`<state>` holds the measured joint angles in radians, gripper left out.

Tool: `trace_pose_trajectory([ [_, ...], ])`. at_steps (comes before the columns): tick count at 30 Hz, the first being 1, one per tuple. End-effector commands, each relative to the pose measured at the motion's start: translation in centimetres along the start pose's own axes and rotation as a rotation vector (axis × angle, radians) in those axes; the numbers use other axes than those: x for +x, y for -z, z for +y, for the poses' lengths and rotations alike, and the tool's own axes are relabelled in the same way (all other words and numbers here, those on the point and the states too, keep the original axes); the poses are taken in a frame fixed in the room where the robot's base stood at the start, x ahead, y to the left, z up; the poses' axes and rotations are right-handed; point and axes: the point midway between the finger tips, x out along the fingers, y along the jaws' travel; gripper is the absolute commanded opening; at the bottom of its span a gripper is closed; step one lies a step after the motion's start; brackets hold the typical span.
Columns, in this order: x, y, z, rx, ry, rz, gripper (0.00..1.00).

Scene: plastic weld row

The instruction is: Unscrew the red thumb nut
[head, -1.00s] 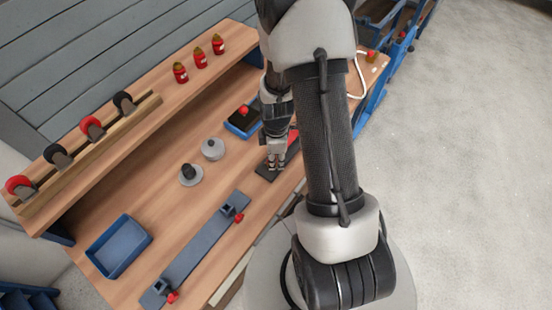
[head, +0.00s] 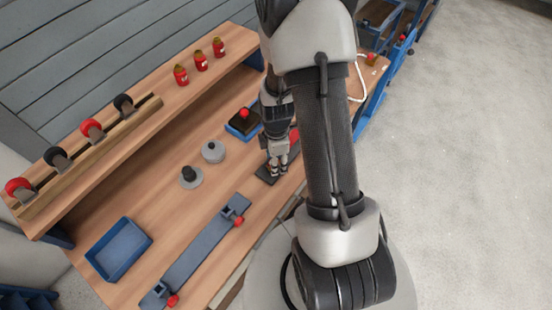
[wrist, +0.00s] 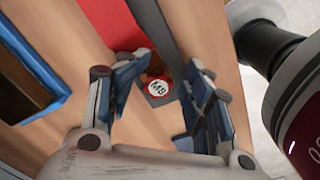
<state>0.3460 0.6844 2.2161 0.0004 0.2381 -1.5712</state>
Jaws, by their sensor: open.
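The red thumb nut (wrist: 158,87) shows in the wrist view as a small red round part with a white face marked M8. It sits on a small dark grey plate (wrist: 159,99). My gripper (wrist: 167,70) is open, with one blue-grey finger to each side of the nut in the picture. The fingers appear apart from it. In the head view my gripper (head: 278,172) is over the dark plate (head: 267,177) near the bench's front edge. The nut is hidden there.
A blue tray (head: 236,132) with a black, red-knobbed block stands just behind my gripper. A blue bin (head: 120,267) stands farther left.

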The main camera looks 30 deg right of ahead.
Motion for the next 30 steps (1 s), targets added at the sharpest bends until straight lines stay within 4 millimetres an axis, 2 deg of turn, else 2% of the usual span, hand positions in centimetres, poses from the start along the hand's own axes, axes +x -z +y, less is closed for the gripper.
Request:
trace_pose_trajectory([
  [5, 0.1, 0.1, -0.2, 0.122, 0.001, 0.000, 0.46],
  [30, 0.1, 1.1, -1.2, 1.403, 0.002, -0.002, 0.46],
])
